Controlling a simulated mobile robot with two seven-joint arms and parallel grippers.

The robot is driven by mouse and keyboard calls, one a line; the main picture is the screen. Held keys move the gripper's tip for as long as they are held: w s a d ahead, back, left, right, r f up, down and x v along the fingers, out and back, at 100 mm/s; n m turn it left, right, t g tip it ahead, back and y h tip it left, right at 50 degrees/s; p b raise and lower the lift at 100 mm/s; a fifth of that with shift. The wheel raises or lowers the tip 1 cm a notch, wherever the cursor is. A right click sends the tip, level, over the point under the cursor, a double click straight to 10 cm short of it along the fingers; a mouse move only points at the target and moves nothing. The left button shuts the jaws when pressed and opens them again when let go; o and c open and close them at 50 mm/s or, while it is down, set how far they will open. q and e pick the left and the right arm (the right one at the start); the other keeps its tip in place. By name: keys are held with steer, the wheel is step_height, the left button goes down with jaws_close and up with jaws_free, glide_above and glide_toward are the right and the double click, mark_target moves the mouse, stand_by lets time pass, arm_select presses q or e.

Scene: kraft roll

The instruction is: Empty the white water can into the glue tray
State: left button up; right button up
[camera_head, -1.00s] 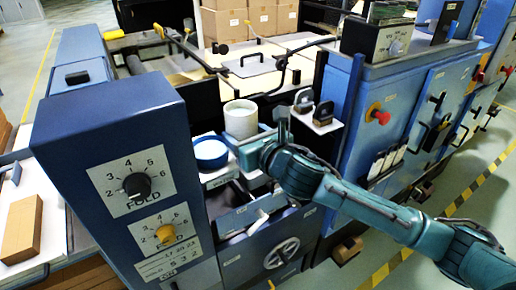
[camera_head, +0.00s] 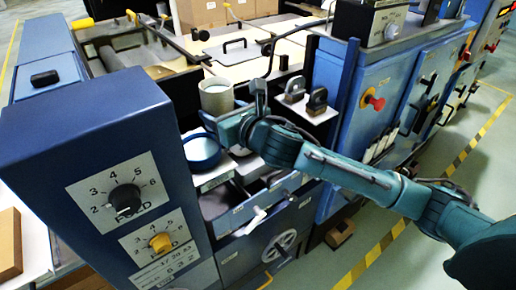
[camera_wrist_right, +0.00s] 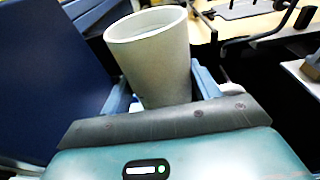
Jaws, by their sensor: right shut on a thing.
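The white can (camera_head: 216,97) looks like a plain cup, open at the top, and is almost upright. My right gripper (camera_head: 222,118) is shut on its lower part. In the right wrist view the can (camera_wrist_right: 152,62) stands between the two blue fingers (camera_wrist_right: 160,92), with its rim uncovered and a pale inside. A round blue tin with white contents (camera_head: 202,150) sits on the ledge just below and left of the can. An open grey trough (camera_head: 213,203) lies below that ledge; I cannot tell if it is the glue tray. My left gripper is not in view.
A blue control box with FOLD dials (camera_head: 105,165) rises close on the left. Two dark-handled blocks (camera_head: 304,98) stand on a white shelf to the right. A blue cabinet (camera_head: 365,75) stands beyond it. Bent black bars (camera_head: 270,60) rise behind the can.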

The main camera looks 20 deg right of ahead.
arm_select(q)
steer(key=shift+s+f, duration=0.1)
arm_select(e)
steer(key=shift+w+d+f+m+g+y, duration=0.15)
steer(key=shift+w+d+f+m+y, duration=0.2)
steer(key=shift+m, duration=0.4)
steer(key=shift+d+f+m+g+y, duration=0.15)
steer(key=shift+d+m, duration=0.25)
steer(key=shift+m, duration=0.35)
arm_select(q)
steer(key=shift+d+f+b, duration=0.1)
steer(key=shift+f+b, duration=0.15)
steer(key=shift+b, duration=0.05)
arm_select(e)
steer(key=shift+d+f, duration=0.1)
steer(key=shift+f, duration=0.05)
arm_select(q)
steer(key=shift+b, duration=0.45)
arm_select(e)
steer(key=shift+w+d+f+m, duration=0.15)
steer(key=shift+w+d+m, duration=0.1)
steer(key=shift+m, duration=0.35)
arm_select(q)
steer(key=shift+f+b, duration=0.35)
steer(key=shift+b, duration=0.1)
arm_select(e)
steer(key=shift+d+f+m+y, duration=0.15)
steer(key=shift+d+m+y, duration=0.05)
steer(key=shift+m+y, duration=0.2)
